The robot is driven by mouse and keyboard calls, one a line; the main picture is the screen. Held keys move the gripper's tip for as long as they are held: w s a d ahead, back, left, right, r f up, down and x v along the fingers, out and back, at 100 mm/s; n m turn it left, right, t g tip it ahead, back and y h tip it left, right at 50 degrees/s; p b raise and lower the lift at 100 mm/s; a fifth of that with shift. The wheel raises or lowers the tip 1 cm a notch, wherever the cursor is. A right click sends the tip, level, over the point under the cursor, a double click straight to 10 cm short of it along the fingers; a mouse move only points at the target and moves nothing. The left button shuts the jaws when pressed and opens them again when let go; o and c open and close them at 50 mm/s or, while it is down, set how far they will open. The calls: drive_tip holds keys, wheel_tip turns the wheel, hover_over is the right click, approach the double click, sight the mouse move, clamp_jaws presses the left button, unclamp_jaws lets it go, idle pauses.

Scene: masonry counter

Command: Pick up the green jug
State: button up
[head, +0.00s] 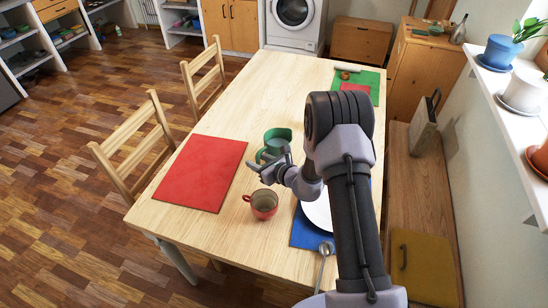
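The green jug (277,136) stands on the wooden table, near the middle, just beyond my gripper in the head view. It is upright, and its lower part is partly covered by my gripper. My gripper (268,161) points to the left on the near side of the jug, with its dark fingers apart. It looks open and empty. I cannot tell from this view whether a finger touches the jug.
A red cup (264,205) stands close in front of my gripper. A red mat (201,172) lies to the left. A white plate (318,213) on a blue mat (304,235) is partly hidden by my arm. Chairs (131,135) line the left edge.

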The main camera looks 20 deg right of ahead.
drive_tip(key=shift+r, duration=0.1)
clamp_jaws()
idle(1.2)
